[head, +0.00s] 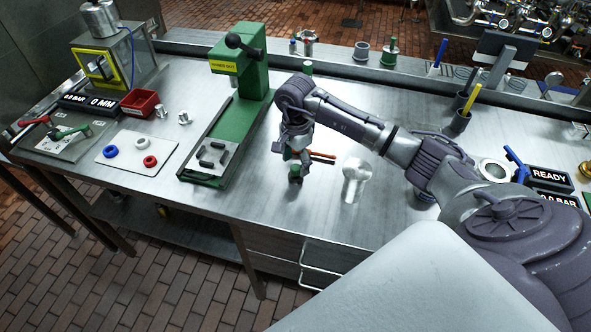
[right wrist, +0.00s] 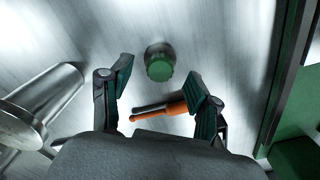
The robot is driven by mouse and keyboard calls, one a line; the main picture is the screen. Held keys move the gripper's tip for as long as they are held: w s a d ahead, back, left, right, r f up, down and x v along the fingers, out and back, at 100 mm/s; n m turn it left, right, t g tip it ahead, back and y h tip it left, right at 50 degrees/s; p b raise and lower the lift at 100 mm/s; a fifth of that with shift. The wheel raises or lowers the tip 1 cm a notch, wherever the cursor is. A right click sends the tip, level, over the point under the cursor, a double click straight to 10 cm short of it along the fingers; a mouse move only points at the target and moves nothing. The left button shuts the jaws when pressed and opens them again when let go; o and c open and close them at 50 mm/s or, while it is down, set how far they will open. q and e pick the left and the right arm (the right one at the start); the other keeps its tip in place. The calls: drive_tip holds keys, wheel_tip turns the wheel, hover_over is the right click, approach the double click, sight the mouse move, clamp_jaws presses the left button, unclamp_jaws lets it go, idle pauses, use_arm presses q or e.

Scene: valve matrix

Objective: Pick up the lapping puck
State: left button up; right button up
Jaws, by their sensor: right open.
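In the right wrist view a small round piece with a green top (right wrist: 160,65) and a grey body stands on the metal bench; I take it to be the lapping puck. My right gripper (right wrist: 161,78) is open and empty above the bench, and the green piece shows just beyond its fingertips, between them. In the head view my right gripper (head: 297,165) hangs low over the bench and largely hides that piece. An orange-handled tool (right wrist: 160,108) lies close by, partly behind the right finger in the wrist view. My left gripper is not in view.
A shiny metal cylinder (head: 354,180) stands right of my gripper. A green press (head: 236,115) stands to the left, beside a white pad (head: 137,160) with blue and red rings. Bare bench (head: 270,215) lies in front of the gripper.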

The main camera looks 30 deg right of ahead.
sight(296, 167)
wheel_tip(296, 167, down, 2)
drive_tip(key=shift+f+p, duration=0.1)
drive_tip(key=shift+p, duration=0.2)
drive_tip(key=shift+f, duration=0.4)
drive_tip(key=c, duration=0.7)
clamp_jaws()
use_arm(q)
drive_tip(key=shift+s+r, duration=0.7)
use_arm(e)
drive_tip(key=shift+r, duration=0.1)
